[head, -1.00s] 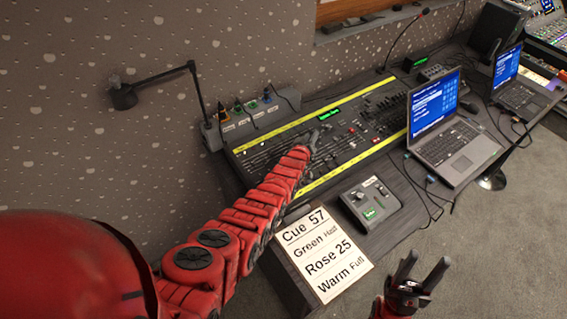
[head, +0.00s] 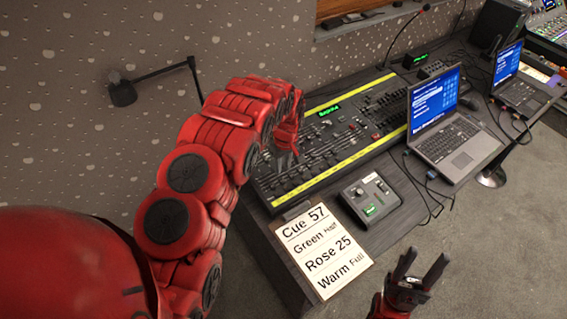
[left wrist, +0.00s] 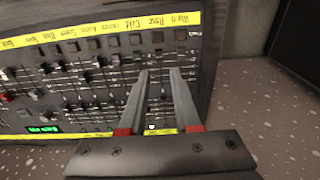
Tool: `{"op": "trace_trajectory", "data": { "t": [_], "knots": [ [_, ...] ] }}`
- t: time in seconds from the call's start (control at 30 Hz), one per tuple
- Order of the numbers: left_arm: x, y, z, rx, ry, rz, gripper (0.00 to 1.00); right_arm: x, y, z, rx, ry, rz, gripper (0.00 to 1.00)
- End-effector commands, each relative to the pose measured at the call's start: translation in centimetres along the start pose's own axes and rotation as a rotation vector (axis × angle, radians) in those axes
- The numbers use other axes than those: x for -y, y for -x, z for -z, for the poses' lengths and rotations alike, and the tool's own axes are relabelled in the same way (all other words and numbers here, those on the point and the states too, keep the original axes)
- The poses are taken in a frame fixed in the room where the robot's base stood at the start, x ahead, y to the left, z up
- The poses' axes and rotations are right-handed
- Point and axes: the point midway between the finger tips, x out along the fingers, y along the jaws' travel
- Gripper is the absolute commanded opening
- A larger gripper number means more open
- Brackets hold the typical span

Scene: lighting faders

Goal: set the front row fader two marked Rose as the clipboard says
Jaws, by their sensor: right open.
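The lighting console (head: 340,132) has yellow label strips. In the left wrist view one strip (left wrist: 105,37) reads Rose and Warm near its right end, with dark fader knobs below it. The knob under Rose (left wrist: 157,37) lies just beyond my left fingertips. My left gripper (left wrist: 160,72) is open over the fader rows, with nothing between its fingers; I cannot tell whether it touches the panel. The clipboard (head: 320,250) reads Cue 57, Green Half, Rose 25, Warm Full. My right gripper (head: 422,272) is open and empty, right of the clipboard.
Two laptops (head: 446,128) are to the right. A desk lamp (head: 125,92) reaches over the back left. Cables hang near the front desk edge. Open carpet lies at the right.

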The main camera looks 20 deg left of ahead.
Motion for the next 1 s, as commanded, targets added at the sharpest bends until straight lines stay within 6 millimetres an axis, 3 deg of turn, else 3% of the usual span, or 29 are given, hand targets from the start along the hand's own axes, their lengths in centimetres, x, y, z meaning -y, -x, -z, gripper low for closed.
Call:
{"op": "trace_trajectory", "data": {
  "t": [0.33, 0.6, 1.0],
  "knots": [
    [0.0, -4.3, 0.0, -0.001, 0.0, -0.001, 0.31, 0.1, 1.2, -0.2, 0.0, 0.0, 0.0, 0.5],
    [-0.1, -7.6, 0.0, -0.001, -0.001, -0.003, 0.31, 0.2, 3.6, -0.6, 0.0, 0.0, 0.0, 0.5],
    [-0.1, -8.1, 0.1, -0.002, -0.001, -0.003, 0.31, 0.2, 3.8, -0.7, 0.0, 0.0, 0.0, 0.5]
  ]
}}
